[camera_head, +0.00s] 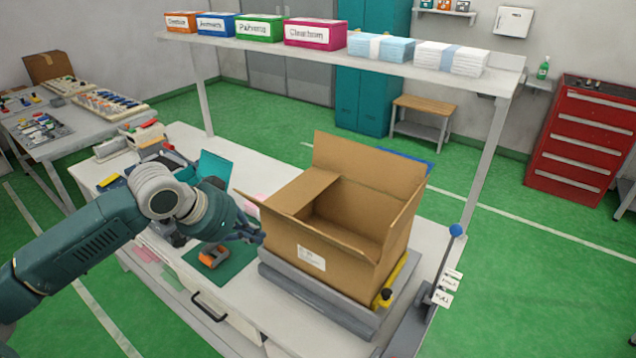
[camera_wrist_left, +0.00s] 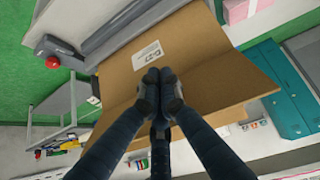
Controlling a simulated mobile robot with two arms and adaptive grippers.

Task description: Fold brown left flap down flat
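The open brown cardboard box (camera_head: 318,242) has a white label on its front side. A brown flap edge (camera_head: 247,200) sticks outward at the box's left, close to my left gripper. Another flap (camera_head: 303,190) lies folded inward over the left part of the opening. The back flap (camera_head: 368,165) and right flap (camera_head: 404,222) stand up. My left gripper (camera_head: 256,236) is beside the box's left side, fingers together. In the left wrist view its shut fingertips (camera_wrist_left: 160,82) lie in front of the brown cardboard (camera_wrist_left: 205,55); contact cannot be told. My right gripper is not in view.
The box stands on a grey platform (camera_head: 325,308). An orange tape dispenser (camera_head: 212,255) sits on a green mat (camera_head: 236,262) below my left gripper. A blue-knobbed lever (camera_head: 455,231) stands at the right. A shelf (camera_head: 330,56) with bins spans the back, above the table.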

